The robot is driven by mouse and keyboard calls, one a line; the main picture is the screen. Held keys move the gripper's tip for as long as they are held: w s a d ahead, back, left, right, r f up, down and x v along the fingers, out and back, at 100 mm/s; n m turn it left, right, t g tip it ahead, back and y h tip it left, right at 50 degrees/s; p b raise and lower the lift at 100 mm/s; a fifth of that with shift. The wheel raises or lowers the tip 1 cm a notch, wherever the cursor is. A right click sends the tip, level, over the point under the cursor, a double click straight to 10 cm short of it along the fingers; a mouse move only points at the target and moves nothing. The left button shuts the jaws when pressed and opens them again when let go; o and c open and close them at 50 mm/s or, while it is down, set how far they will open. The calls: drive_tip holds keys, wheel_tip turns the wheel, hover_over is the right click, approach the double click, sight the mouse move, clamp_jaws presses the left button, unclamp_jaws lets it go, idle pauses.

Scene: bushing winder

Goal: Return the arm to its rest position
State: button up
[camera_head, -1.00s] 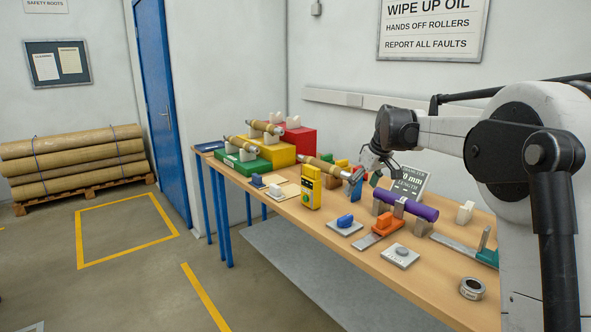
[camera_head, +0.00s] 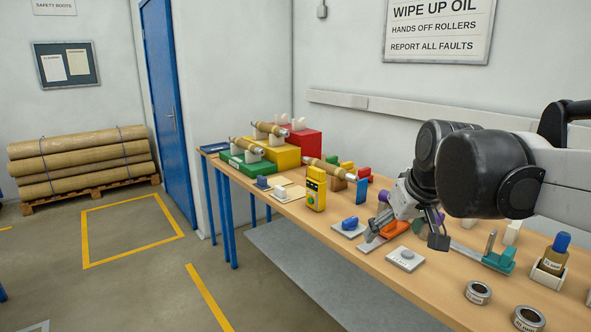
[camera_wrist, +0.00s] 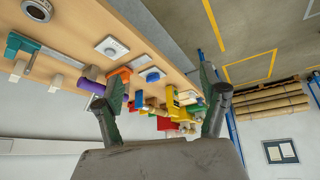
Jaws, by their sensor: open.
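My arm reaches in from the right in the head view. My gripper (camera_head: 408,235) is open and hangs over the right part of the workbench (camera_head: 315,238), its fingers spread apart. In the wrist view my gripper (camera_wrist: 162,82) shows two separated fingers with nothing held between them. The purple roller (camera_head: 384,197) is mostly hidden behind my gripper in the head view; it also shows in the wrist view (camera_wrist: 90,86). An orange block (camera_head: 394,228) lies just behind the fingers. I cannot tell the exact height of the gripper above the bench.
Green (camera_head: 245,166), yellow (camera_head: 280,152) and red (camera_head: 306,142) stands fill the bench's far end. A yellow meter (camera_head: 316,188) stands near the front edge. A blue-capped bottle (camera_head: 555,254) and metal rings (camera_head: 478,292) are at the right. The floor in front is free.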

drive_tip(key=s+f+m, duration=0.1)
drive_tip(key=s+f, duration=0.4)
drive_tip(key=s, duration=0.4)
drive_tip(key=s+f+m+t, duration=0.1)
drive_tip(key=s+f, duration=0.4)
drive_tip(key=s, duration=0.4)
drive_tip(key=shift+f+h, duration=0.15)
drive_tip(key=shift+h, duration=0.25)
